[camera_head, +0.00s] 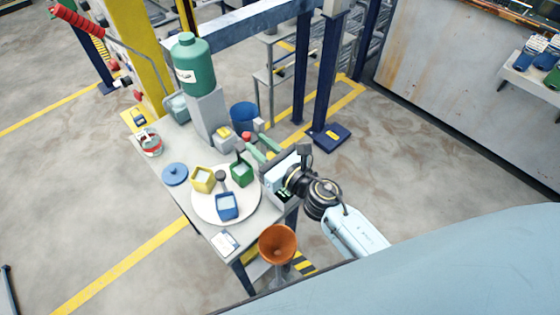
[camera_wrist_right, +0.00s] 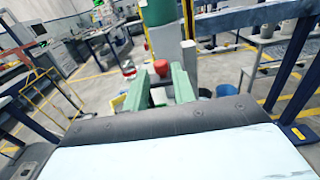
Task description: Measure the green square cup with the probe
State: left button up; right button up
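The green square cup (camera_head: 242,173) stands on a round white plate (camera_head: 205,213) on the table, with pale contents inside. A yellow square cup (camera_head: 203,180) and a blue square cup (camera_head: 227,207) stand on the same plate. My right gripper (camera_head: 253,147) is above the table's right side, behind and right of the green cup. Its two green fingers are apart and look empty. A red knob (camera_head: 246,136) lies just beyond the fingertips; it also shows in the right wrist view (camera_wrist_right: 161,67). I cannot tell whether it belongs to the probe. My left gripper is out of view.
A large green bottle (camera_head: 194,65) stands on a grey block (camera_head: 206,113) at the back. A blue lid (camera_head: 175,174) and a red-and-white container (camera_head: 149,143) sit at the left. An orange bowl (camera_head: 277,244) is by the front right edge. A blue bin (camera_head: 244,116) stands behind.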

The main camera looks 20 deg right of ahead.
jog(key=b+v, duration=0.1)
jog(key=v, duration=0.7)
jog(key=shift+b, duration=0.4)
